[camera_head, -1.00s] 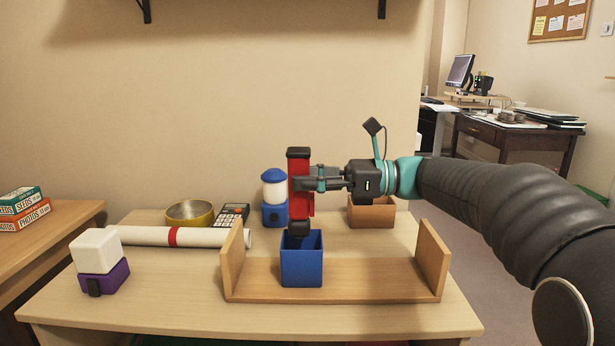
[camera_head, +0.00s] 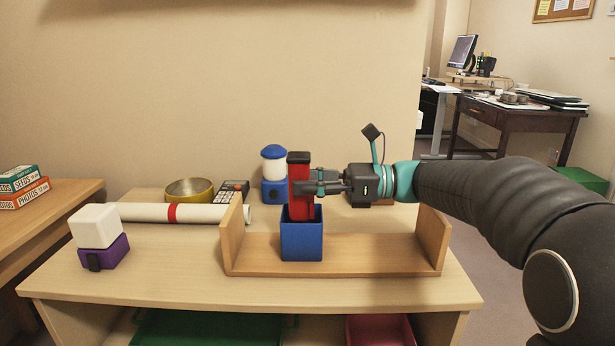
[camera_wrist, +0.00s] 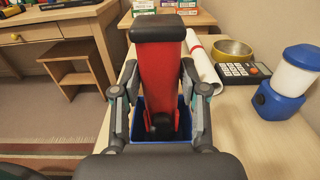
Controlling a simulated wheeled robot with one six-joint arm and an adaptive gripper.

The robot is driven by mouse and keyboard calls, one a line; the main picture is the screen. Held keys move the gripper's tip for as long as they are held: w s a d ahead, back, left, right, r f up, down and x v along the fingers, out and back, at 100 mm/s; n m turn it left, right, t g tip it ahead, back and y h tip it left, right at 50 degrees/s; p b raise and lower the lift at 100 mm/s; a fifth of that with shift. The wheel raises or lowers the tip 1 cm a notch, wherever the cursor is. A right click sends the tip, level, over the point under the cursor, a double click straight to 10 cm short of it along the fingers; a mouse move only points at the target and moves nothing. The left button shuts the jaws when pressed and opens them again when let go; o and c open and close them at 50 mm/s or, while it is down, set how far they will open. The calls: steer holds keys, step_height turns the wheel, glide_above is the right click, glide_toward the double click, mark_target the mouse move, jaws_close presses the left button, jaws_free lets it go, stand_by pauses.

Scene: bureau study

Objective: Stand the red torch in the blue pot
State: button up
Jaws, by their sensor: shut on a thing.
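The red torch (camera_head: 301,186) is upright with a black cap on top. Its lower end is inside the blue pot (camera_head: 301,243), hidden by the pot's walls. The pot stands on the wooden rack (camera_head: 375,256) between its two end boards. My gripper (camera_head: 312,183) is shut on the upper part of the torch, coming from the right. In the wrist view the torch (camera_wrist: 158,80) stands between my fingers, and the blue pot (camera_wrist: 140,129) shows around its lower end. Whether the torch touches the pot's floor is hidden.
Behind the rack stand a blue-and-white lantern (camera_head: 274,174), a calculator (camera_head: 232,191) and a brass bowl (camera_head: 190,190). A white roll with a red band (camera_head: 145,212) lies to the left. A purple-and-white lamp (camera_head: 100,240) stands at front left. The front of the table is clear.

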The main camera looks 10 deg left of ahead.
stand_by(0.3)
steer(key=o, duration=1.4)
steer(key=shift+c, duration=0.2)
steer(key=shift+d, duration=0.1)
steer(key=v, duration=1.1)
steer(key=shift+w+d, duration=0.2)
steer(key=shift+d, duration=0.2)
steer(key=shift+s, duration=0.1)
